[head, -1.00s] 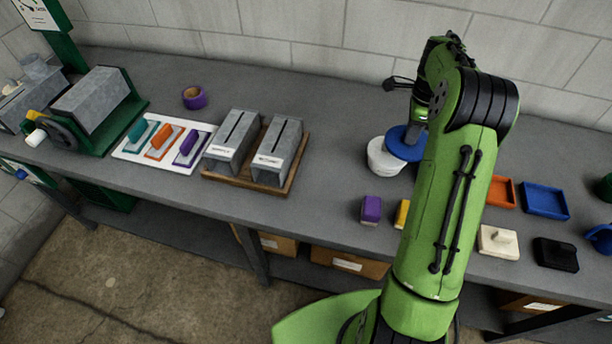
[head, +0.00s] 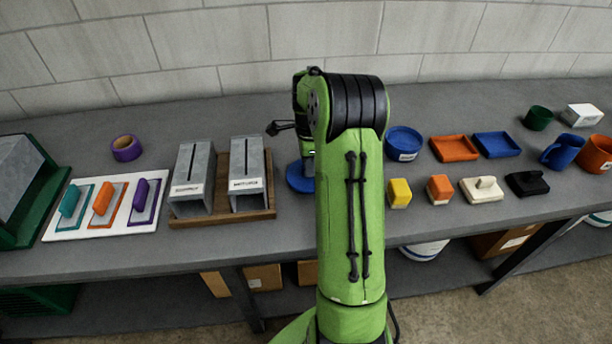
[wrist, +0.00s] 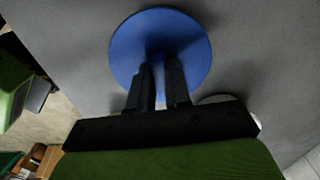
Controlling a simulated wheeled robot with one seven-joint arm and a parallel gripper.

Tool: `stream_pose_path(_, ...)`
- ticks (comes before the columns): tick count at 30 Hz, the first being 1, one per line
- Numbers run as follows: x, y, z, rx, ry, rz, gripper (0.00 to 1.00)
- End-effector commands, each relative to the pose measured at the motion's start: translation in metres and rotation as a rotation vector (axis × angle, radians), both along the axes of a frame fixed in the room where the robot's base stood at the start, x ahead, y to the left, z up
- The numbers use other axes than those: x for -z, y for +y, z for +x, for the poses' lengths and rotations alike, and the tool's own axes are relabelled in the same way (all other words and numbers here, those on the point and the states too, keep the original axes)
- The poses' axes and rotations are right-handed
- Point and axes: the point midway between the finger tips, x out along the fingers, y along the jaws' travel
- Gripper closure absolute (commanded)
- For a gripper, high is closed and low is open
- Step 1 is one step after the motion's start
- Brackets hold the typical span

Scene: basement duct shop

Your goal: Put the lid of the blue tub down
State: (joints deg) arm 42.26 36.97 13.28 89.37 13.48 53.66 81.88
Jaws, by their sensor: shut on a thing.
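The round blue lid (wrist: 135,48) is in my gripper (wrist: 160,75), its two dark fingers closed on the lid's middle in the wrist view. In the head view the lid (head: 298,183) shows at the left of my arm, partly hidden by it, just right of the wooden tray. It is over or on the grey bench; I cannot tell whether it touches. A round blue tub (head: 404,142) with a white label stands right of my arm, apart from the lid.
Two grey metal boxes (head: 247,176) stand on a wooden tray (head: 224,219) close left of the lid. Yellow (head: 400,193) and orange (head: 440,190) blocks stand at right. A white rim (wrist: 213,99) shows partly behind my gripper. The bench (head: 222,117) behind the boxes is clear.

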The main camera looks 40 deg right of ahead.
Motion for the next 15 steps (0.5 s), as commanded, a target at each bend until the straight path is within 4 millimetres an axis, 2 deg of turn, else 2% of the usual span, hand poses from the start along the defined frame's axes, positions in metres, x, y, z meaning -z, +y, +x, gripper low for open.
stream_pose_path(1, 0.014, 0.001, -0.001, 0.0, 0.004, 0.004, 1.0)
stream_pose_path(4, 0.026, 0.0, 0.0, -0.001, 0.0, 0.001, 1.0)
stream_pose_path(15, 0.031, 0.0, 0.0, 0.0, 0.0, 0.0, 1.0)
